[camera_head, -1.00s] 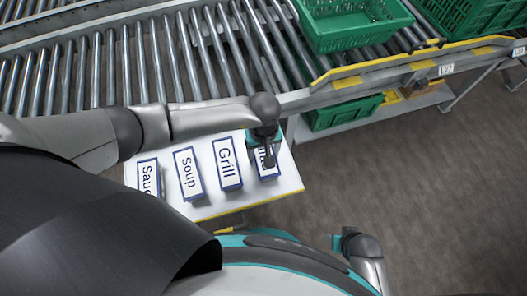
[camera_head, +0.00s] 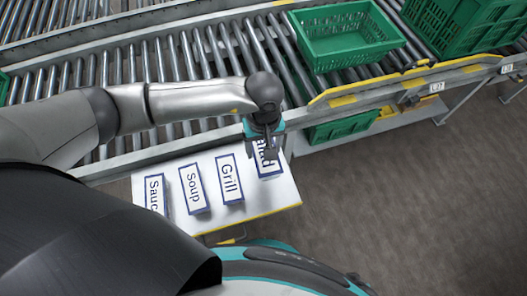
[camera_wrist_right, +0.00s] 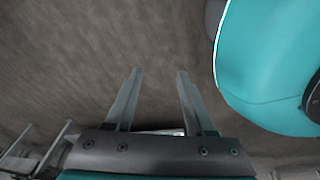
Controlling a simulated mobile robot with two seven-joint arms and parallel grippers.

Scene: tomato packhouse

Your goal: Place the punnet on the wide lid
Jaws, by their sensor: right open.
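I see no punnet and no wide lid in either view. My left gripper (camera_head: 268,150) points down over the sign reading "Salad" (camera_head: 267,169) on the white table and partly hides it. I cannot tell whether its jaws are open or shut. My right gripper (camera_wrist_right: 159,75) is open and empty in the right wrist view, with only blurred grey-brown floor beyond its fingers.
The white table (camera_head: 245,218) bears signs reading "Grill" (camera_head: 230,180), "Soup" (camera_head: 193,188) and "Sauce" (camera_head: 155,193). A roller conveyor (camera_head: 150,65) runs behind it. An empty green crate (camera_head: 347,40) stands on the conveyor. Open floor (camera_head: 400,190) lies to the right.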

